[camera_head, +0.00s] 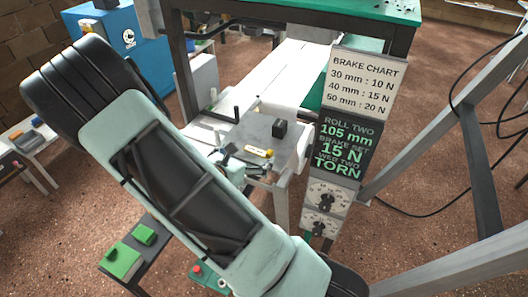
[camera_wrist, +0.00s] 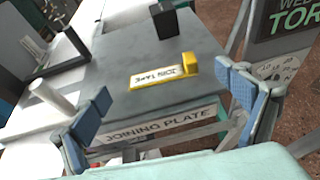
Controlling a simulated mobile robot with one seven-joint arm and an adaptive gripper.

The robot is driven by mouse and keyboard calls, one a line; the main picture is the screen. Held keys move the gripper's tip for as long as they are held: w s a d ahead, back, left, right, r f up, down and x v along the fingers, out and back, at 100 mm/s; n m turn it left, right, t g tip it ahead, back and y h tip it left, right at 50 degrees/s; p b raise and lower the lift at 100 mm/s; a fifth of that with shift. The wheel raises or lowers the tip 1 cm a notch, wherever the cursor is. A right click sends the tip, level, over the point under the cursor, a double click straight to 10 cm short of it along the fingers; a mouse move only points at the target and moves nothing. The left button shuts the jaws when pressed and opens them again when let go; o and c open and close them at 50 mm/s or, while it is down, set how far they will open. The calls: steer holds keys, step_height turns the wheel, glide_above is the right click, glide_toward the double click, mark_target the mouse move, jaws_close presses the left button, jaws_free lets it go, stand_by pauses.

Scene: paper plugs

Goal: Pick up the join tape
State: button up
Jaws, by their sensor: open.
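The join tape (camera_wrist: 158,75) is a flat pale strip with a yellow border, lettered "JOIN TAPE", with a raised yellow block at its right end. It lies on the grey joining plate (camera_wrist: 115,55). The tape also shows small in the head view (camera_head: 258,152), on the plate's top (camera_head: 262,132). My gripper (camera_wrist: 165,112) is open and empty, with blue-padded fingers spread left and right, on the near side of the tape. In the head view my gripper (camera_head: 240,165) is partly hidden by my arm, close to the tape.
A black block (camera_wrist: 164,20) stands on the plate behind the tape. A white roller (camera_wrist: 50,95) is left of the plate. A sign post with a brake chart (camera_head: 364,82) and dials (camera_head: 328,197) stands close on the right. The plate around the tape is mostly clear.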

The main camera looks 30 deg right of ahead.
mark_target(258, 150)
steer(key=shift+x, duration=1.1)
steer(key=c, duration=1.8)
steer(key=shift+a, duration=0.15)
steer(key=c, duration=0.7)
